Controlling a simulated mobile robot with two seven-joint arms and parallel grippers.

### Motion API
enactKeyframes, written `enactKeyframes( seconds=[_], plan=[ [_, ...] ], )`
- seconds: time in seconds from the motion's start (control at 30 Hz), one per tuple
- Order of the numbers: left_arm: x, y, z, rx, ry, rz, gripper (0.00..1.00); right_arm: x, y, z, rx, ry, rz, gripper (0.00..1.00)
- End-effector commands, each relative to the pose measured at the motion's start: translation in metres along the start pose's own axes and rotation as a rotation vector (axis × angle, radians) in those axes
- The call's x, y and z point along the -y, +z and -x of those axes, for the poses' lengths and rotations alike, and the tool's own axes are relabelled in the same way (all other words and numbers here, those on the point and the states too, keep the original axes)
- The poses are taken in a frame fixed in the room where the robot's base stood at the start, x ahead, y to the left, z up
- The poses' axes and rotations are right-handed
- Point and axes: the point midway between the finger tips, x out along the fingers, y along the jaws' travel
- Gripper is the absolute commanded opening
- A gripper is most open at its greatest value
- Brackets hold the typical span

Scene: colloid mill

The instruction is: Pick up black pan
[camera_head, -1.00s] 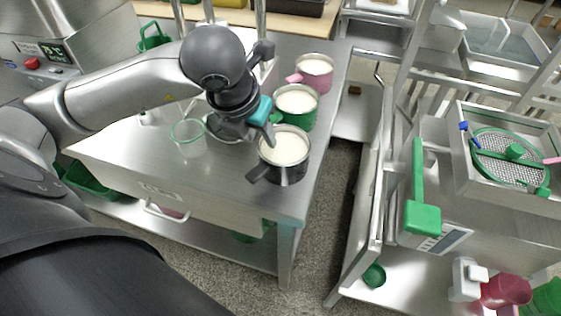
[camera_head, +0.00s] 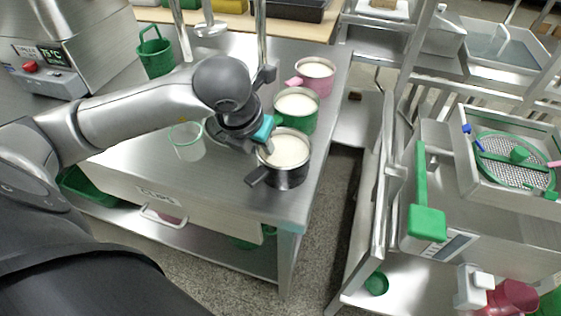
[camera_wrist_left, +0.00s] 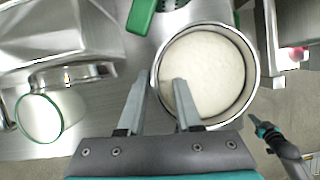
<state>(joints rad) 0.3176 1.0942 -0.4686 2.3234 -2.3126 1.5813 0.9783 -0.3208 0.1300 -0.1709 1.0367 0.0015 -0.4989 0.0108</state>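The black pan (camera_head: 284,172), full of a white substance, stands on the steel table near its right edge. Its dark handle (camera_head: 258,176) points to the lower left. My left gripper (camera_head: 265,149) is at the pan's left rim. In the left wrist view the two fingers (camera_wrist_left: 160,80) are apart, one outside the pan's rim (camera_wrist_left: 252,60) and one over its white contents. Whether the fingertips touch the pan cannot be told. In that view a dark gripper with a teal band (camera_wrist_left: 266,132), apparently my right one, shows small at the right; its finger state is unclear.
A green pan (camera_head: 298,112) and a pink pan (camera_head: 318,80) stand in a row behind the black one. A clear green-rimmed container (camera_head: 188,142) stands left of my gripper. A gap with floor separates the table from the sieve machine (camera_head: 515,160) on the right.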

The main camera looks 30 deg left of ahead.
Motion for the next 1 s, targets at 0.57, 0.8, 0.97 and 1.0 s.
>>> enactKeyframes(
  seconds=[0.57, 0.8, 0.97, 1.0],
  plan=[
    [0.0000, 0.0000, 0.0002, 0.000, 0.000, 0.000, 0.00, 0.0001, 0.0003, -0.0002, 0.000, 0.000, 0.000, 0.00],
    [-0.0002, 0.0000, 0.0002, 0.000, 0.001, 0.000, 0.00, 0.0002, 0.0004, -0.0002, 0.000, 0.000, 0.000, 0.00],
    [-0.0002, 0.0001, 0.0001, 0.000, 0.001, 0.001, 0.00, 0.0002, 0.0004, -0.0002, 0.000, 0.000, 0.000, 0.00],
    [-0.0002, 0.0001, 0.0002, 0.000, 0.001, 0.001, 0.00, 0.0002, 0.0005, -0.0002, 0.000, 0.000, 0.000, 0.00]
  ],
)
